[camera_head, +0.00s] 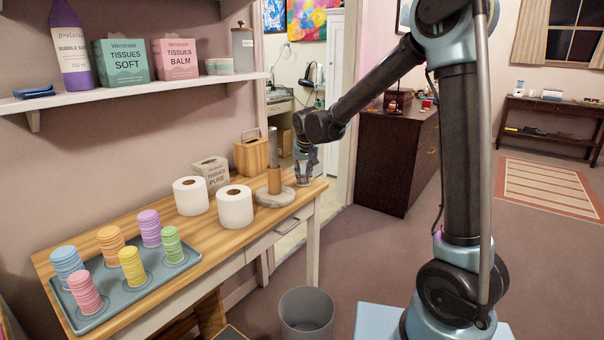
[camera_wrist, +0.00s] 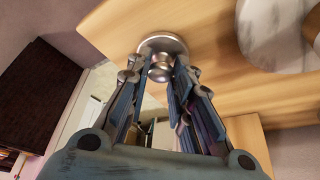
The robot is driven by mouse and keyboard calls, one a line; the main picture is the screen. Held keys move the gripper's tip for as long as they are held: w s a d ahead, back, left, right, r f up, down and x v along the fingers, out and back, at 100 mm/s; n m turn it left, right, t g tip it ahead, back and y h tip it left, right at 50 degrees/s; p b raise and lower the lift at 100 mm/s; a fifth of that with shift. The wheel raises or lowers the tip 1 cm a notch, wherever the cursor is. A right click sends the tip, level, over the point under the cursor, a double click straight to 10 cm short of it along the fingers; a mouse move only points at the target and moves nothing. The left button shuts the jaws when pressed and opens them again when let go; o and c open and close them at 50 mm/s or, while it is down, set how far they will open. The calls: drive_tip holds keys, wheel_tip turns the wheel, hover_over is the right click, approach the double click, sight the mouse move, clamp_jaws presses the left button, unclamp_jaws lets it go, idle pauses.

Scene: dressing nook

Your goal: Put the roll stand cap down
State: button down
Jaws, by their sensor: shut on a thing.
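The roll stand cap (camera_wrist: 162,42) is a shiny metal disc with a rounded knob. In the wrist view it sits between my fingertips, over the wooden table's edge. My gripper (camera_head: 305,172) is shut on the cap's knob at the table's right end; in the wrist view the fingers (camera_wrist: 163,76) flank the knob. I cannot tell whether the disc touches the tabletop. The roll stand (camera_head: 272,145) stands just left of my gripper, with a grey post, a brown core around it and a pale round base, which also shows in the wrist view (camera_wrist: 268,38).
The wooden table (camera_head: 165,225) holds two white rolls (camera_head: 235,208), a tissue box (camera_head: 211,172), a wooden box (camera_head: 251,154) and a blue tray (camera_head: 115,321) with several coloured stacks. A shelf (camera_head: 130,97) hangs above. A grey bin (camera_head: 306,312) stands on the floor.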

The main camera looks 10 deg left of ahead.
drive_tip(key=c, duration=1.4)
unclamp_jaws()
drive_tip(key=v, duration=1.2)
drive_tip(key=s+d+f+m+h, duration=0.1)
drive_tip(key=s+d, duration=0.3)
drive_tip(key=d, duration=1)
drive_tip(key=s+d+f+m, duration=0.1)
drive_tip(key=s+d, duration=0.3)
drive_tip(key=d, duration=1)
drive_tip(key=s+d+f, duration=0.4)
drive_tip(key=s+d, duration=0.1)
drive_tip(key=s, duration=0.1)
drive_tip(key=s+d+f+m+g, duration=0.1)
drive_tip(key=s+d+f, duration=0.4)
drive_tip(key=s, duration=0.1)
drive_tip(key=s+d+f+m, duration=0.1)
drive_tip(key=s+d+f, duration=0.3)
drive_tip(key=s, duration=0.3)
drive_tip(key=shift+d+f+g+h, duration=0.3)
drive_tip(key=shift+d+f+g, duration=0.1)
drive_tip(key=shift+d, duration=0.2)
